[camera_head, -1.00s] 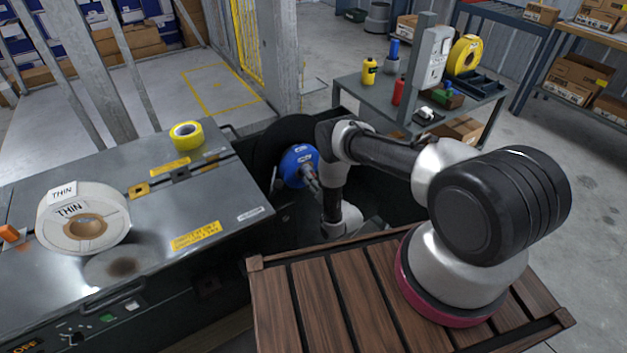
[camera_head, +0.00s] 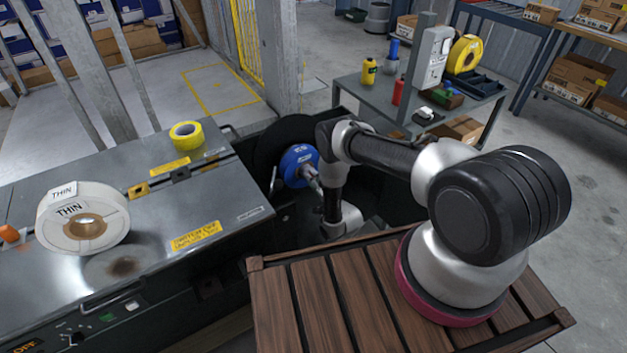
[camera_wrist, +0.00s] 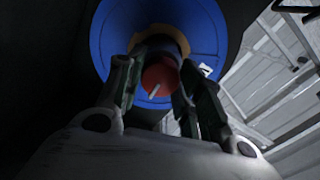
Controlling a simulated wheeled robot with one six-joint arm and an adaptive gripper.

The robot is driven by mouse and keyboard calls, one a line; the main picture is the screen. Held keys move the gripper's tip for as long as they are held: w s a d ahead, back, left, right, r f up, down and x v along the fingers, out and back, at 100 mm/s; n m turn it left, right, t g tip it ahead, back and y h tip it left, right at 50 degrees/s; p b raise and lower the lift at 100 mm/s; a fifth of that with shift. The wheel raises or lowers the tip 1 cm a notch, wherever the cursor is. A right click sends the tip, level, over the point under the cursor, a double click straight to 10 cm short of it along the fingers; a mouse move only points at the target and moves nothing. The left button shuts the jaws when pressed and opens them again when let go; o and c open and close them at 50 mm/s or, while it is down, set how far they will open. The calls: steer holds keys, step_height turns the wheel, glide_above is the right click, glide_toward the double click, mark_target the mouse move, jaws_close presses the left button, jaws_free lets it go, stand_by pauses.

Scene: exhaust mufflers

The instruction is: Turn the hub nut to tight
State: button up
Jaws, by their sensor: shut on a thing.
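The blue hub (camera_head: 291,163) sits on a dark disc in the black machine bay, and shows as a blue ring in the wrist view (camera_wrist: 106,42). At its middle in the wrist view is the red hub nut (camera_wrist: 160,76) with a pale line on its face and a tan ring (camera_wrist: 158,42) behind it. My gripper (camera_wrist: 162,88) is shut on the nut, one finger on each side. In the head view my gripper (camera_head: 313,181) reaches the hub from the right, and the nut is hidden there.
A grey machine top (camera_head: 130,235) to the left carries a white roll marked THIN (camera_head: 82,217) and a yellow tape roll (camera_head: 186,134). A grey cart (camera_head: 465,115) with bottles and a yellow roll stands behind my arm. A slatted wooden platform (camera_head: 290,310) is in front.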

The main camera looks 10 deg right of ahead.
steer(key=shift+o, duration=0.2)
steer(key=shift+m, duration=0.5)
steer(key=shift+c, duration=0.2)
steer(key=o, duration=1)
steer(key=shift+o, duration=0.2)
steer(key=v, duration=1.2)
